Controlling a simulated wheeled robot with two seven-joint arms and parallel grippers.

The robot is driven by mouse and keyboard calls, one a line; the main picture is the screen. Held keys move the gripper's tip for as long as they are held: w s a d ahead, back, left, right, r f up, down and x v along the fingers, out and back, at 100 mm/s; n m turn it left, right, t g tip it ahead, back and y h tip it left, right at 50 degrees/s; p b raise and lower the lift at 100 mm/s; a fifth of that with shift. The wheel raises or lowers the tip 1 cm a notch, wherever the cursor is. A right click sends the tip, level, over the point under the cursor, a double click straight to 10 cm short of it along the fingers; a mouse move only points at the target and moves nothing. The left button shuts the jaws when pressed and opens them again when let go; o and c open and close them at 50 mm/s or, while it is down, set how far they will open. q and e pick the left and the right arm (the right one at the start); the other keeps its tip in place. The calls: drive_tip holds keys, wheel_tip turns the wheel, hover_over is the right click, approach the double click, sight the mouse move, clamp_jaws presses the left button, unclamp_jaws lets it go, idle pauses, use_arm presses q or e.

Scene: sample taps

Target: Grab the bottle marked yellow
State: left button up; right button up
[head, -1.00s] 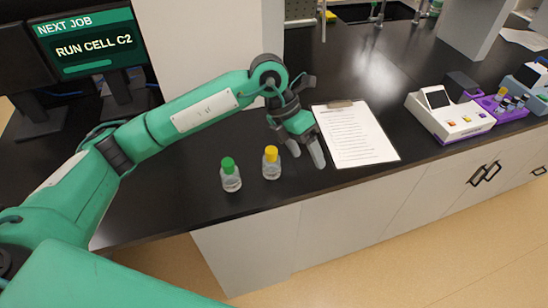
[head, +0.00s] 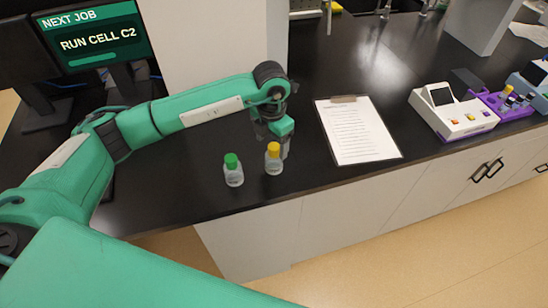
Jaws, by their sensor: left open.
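The bottle with the yellow cap (head: 273,159) stands upright on the black counter, near its front edge. A similar clear bottle with a green cap (head: 233,170) stands just to its left. My left gripper (head: 284,148) is at the yellow-capped bottle, pointing down, its fingers behind and beside it. It is open. One finger shows at the right of the yellow cap; the other is mostly hidden, and I cannot tell whether the fingers touch the bottle. My right gripper is not in view.
A clipboard with a printed sheet (head: 358,130) lies right of the gripper. A white device (head: 453,112) and a purple rack (head: 503,104) stand farther right. A monitor (head: 90,38) reads "RUN CELL C2". The black counter (head: 330,195) is clear in front of the clipboard.

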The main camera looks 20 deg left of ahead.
sight(274, 158)
use_arm(q)
drive_tip(key=shift+d+f+p, duration=0.1)
drive_tip(key=shift+f+p, duration=0.25)
drive_tip(key=f+p, duration=0.1)
drive_tip(key=f, duration=0.2)
drive_tip(key=shift+d+f+p, duration=0.2)
drive_tip(key=shift+p, duration=0.15)
drive_tip(key=shift+f, duration=0.4)
drive_tip(key=shift+c, duration=0.2)
drive_tip(key=c, duration=1)
